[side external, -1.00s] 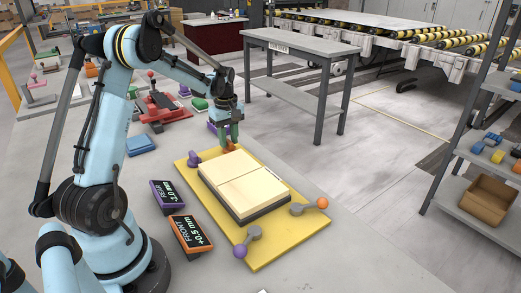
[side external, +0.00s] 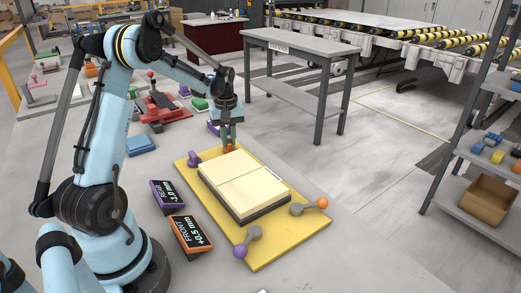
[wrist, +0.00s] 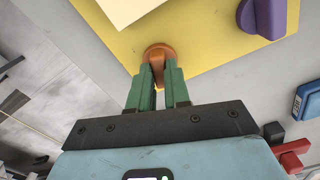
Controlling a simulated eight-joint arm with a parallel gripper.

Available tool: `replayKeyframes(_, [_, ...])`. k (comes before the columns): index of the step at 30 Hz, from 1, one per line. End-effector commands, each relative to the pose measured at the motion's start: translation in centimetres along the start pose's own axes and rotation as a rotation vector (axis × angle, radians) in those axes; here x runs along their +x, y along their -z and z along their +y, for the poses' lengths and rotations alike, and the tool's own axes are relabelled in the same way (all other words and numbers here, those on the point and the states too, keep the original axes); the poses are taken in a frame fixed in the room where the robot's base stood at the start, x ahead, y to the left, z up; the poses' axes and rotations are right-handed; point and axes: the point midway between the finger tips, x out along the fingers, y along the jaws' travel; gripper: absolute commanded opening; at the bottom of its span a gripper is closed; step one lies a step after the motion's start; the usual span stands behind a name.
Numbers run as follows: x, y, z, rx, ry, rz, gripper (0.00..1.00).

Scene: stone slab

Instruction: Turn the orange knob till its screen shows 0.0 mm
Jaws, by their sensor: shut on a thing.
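The orange knob (wrist: 159,51) sits at the edge of the yellow board and also shows under my gripper in the side view (side external: 229,149). My gripper (wrist: 157,80), with green fingers, is shut on the knob's raised grip from above. The orange-framed screen (side external: 190,235), marked FRONT, reads +0.5 mm. The purple-framed screen (side external: 168,196), marked REAR, appears to read -1.0 mm, though its sign is hard to tell. A purple knob (side external: 194,160) stands on the board left of the orange knob, and also shows in the wrist view (wrist: 262,17).
The yellow board (side external: 272,252) carries a cream slab (side external: 245,180) in two pieces. Grey clamps with an orange ball (side external: 322,203) and a purple ball (side external: 240,251) stand at its near side. A blue block (side external: 140,144) and a red device (side external: 163,110) lie behind.

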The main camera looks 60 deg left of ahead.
Motion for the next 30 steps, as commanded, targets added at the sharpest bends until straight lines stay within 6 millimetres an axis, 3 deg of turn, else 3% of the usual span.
replayKeyframes(15, [-0.07, 0.01, 0.0, 0.409, 0.0, 0.0, 0.0])
replayKeyframes(30, [-0.08, 0.02, 0.0, 0.543, 0.0, 0.0, 0.0])
